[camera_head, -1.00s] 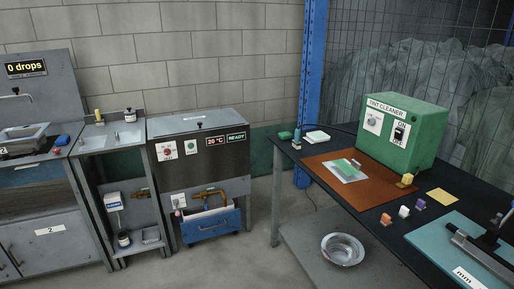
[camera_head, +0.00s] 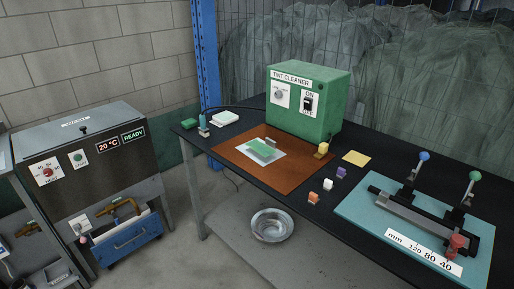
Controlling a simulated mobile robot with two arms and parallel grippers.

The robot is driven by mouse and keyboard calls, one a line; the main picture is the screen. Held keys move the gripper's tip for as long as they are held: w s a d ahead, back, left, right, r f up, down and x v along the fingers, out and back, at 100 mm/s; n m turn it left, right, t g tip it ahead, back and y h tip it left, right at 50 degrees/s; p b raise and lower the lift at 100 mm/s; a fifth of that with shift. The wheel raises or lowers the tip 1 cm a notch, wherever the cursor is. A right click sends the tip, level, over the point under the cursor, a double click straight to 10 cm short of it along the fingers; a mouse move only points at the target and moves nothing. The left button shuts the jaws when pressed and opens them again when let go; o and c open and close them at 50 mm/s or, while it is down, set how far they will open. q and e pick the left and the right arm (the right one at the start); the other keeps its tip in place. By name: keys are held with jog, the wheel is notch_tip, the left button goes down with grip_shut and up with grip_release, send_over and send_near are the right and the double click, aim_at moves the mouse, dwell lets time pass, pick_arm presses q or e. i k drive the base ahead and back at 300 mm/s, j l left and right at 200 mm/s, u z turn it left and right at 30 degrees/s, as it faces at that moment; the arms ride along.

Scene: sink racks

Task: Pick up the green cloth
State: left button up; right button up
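A small dark green folded piece (camera_head: 190,124) lies at the back left corner of the black table, and looks like a cloth or pad. A second, lighter green flat piece (camera_head: 262,149) lies on a pale sheet on the brown mat (camera_head: 298,180). I cannot tell for sure which of the two is the green cloth. Neither of my grippers is in view, and nothing touches either green piece.
A white folded cloth (camera_head: 225,117) and a small bottle (camera_head: 203,124) are close to the dark green piece. The green TINT CLEANER box (camera_head: 305,105) stands behind the mat. Small coloured blocks (camera_head: 328,184) and a teal board (camera_head: 370,225) are on the right. A metal bowl (camera_head: 271,225) sits below.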

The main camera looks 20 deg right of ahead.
aim_at(190, 123)
jog(key=i+u, duration=0.35)
jog(key=i, duration=0.65)
